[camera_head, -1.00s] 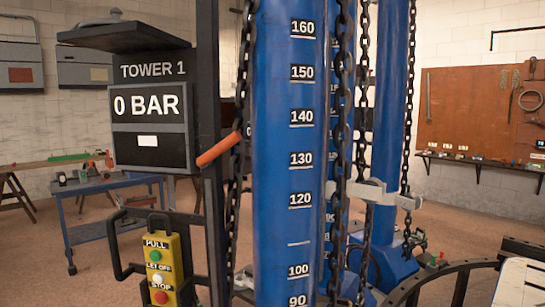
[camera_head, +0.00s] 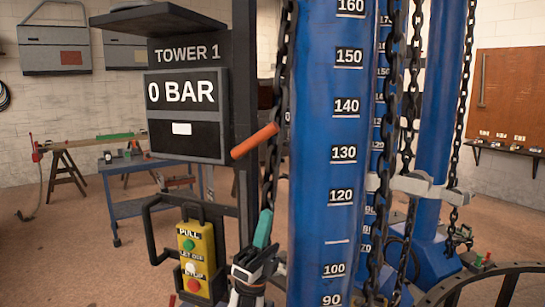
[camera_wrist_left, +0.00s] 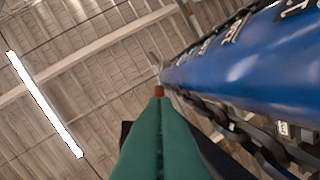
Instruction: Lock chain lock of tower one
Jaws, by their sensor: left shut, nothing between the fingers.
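The blue tower one column (camera_head: 322,170) with white height marks stands in the middle of the head view. A dark chain (camera_head: 273,165) hangs along its left side. An orange handle (camera_head: 254,141) sticks out beside that chain, tilted down to the left; I cannot tell whether it belongs to the chain lock. My left gripper (camera_head: 263,229) is shut and empty, pointing up below the orange handle and apart from it. In the left wrist view its green fingers (camera_wrist_left: 160,135) point up along the column (camera_wrist_left: 245,75), with a small orange-brown tip (camera_wrist_left: 158,91) beyond them. My right gripper is not in view.
The display panel (camera_head: 187,115) reads TOWER 1 and 0 BAR. A yellow control box (camera_head: 194,260) with buttons hangs beside my left gripper, near a black bar frame (camera_head: 150,225). More chains and a grey bracket (camera_head: 425,187) stand to the right.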

